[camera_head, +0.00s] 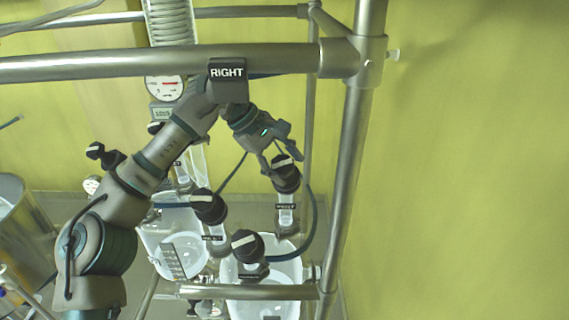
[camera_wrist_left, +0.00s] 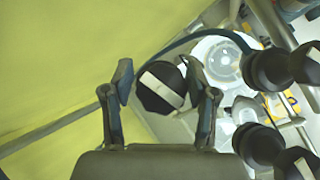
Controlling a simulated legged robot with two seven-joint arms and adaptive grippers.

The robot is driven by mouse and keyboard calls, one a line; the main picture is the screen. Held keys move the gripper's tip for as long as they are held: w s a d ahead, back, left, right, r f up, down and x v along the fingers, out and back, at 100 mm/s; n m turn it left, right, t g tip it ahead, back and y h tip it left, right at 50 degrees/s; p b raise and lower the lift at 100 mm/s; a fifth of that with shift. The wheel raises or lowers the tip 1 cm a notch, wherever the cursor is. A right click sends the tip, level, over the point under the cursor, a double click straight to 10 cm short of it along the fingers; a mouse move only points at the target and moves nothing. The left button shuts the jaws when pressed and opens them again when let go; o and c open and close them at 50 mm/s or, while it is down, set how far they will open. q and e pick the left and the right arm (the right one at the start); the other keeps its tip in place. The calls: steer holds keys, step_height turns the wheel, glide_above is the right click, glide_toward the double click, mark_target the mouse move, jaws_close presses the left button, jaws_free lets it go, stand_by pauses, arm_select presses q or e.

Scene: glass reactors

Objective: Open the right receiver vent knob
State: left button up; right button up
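A black knob with a white stripe (camera_head: 286,178) tops a glass stem in the head view, with a small label below it too small to read surely. In the left wrist view the knob (camera_wrist_left: 160,88) sits between my fingertips, its stripe slanting down to the right. My left gripper (camera_head: 279,160) reaches it from above; its fingers (camera_wrist_left: 158,78) are spread on either side of the knob. A small gap shows at the left finger; contact at the right finger is unclear. A RIGHT sign (camera_head: 227,73) hangs on the upper rail. My right gripper is out of view.
Two similar black knobs (camera_head: 208,207) (camera_head: 247,248) stand close by at lower left. A glass vessel (camera_head: 262,275) is below. A metal post (camera_head: 347,160) rises just right, and a dark hose (camera_head: 311,225) curves beside the knob. The yellow wall side is free.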

arm_select(q)
steer(key=shift+o, duration=0.8)
steer(key=shift+w+a, duration=0.2)
steer(key=shift+a, duration=0.1)
steer(key=shift+w+a, duration=0.1)
steer(key=shift+a, duration=0.3)
steer(key=shift+a+r, duration=0.1)
steer(key=shift+r, duration=0.15)
steer(key=v, duration=1.1)
steer(key=shift+a, duration=0.3)
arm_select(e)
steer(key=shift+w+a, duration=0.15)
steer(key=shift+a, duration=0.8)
arm_select(q)
steer(key=shift+d+r, duration=0.1)
steer(key=shift+d, duration=0.05)
